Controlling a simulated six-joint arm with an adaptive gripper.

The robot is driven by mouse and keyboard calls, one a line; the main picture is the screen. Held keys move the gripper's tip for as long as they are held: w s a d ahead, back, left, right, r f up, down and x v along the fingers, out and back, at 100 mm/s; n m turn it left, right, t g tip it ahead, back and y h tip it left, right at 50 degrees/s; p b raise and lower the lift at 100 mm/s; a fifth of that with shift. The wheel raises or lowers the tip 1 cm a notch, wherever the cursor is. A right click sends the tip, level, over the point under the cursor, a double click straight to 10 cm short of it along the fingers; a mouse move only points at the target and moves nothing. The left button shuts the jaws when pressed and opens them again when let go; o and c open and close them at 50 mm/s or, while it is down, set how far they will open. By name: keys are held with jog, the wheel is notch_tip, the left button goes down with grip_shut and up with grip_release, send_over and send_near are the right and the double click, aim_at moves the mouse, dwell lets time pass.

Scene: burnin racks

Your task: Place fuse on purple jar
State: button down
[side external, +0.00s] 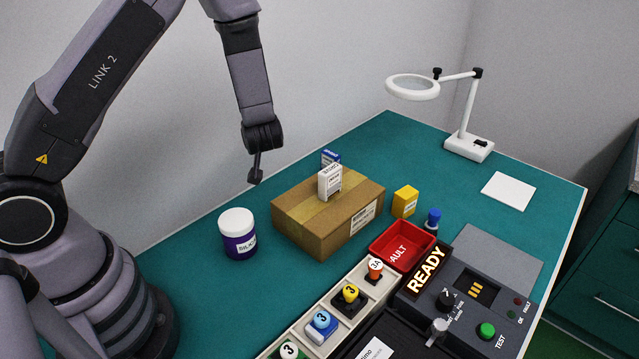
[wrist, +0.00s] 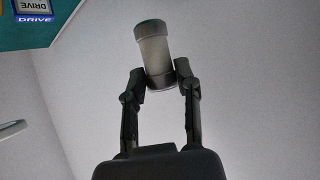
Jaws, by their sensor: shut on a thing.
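My gripper (side external: 257,165) hangs in the air above and slightly right of the purple jar in the side view. In the wrist view my gripper (wrist: 158,76) is shut on the fuse (wrist: 154,50), a pale cylinder with grey end caps, held slightly tilted between the two fingertips. In the side view the fuse is too small and dark to make out clearly. The purple jar (side external: 239,243) stands upright on the green bench, with a white lid and a white label. Nothing rests on its lid. The jar does not show in the wrist view.
A cardboard box (side external: 302,225) stands right of the jar, with a white carton (side external: 329,182) on it and a blue carton (side external: 330,157) behind. A yellow box (side external: 404,201), red tray (side external: 376,243), numbered parts and a READY panel (side external: 425,270) lie right. A magnifier lamp (side external: 468,147) stands behind.

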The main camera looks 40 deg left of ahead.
jog(key=s+d+n+g, duration=0.2)
jog(key=s+d, duration=0.1)
jog(key=s, duration=0.1)
jog(key=s+d+f+n+g+y, duration=0.1)
jog(key=s+d+n+g, duration=0.2)
jog(key=s, duration=0.2)
jog(key=s+d+n+g+y, duration=0.1)
jog(key=s+d+n+g, duration=0.1)
jog(key=s+d, duration=0.1)
jog(key=shift+s+f, duration=0.15)
jog(key=shift+s, duration=0.75)
send_over(240, 222)
jog(key=shift+f, duration=2.2)
jog(key=shift+f, duration=0.15)
jog(key=c, duration=0.8)
grip_release()
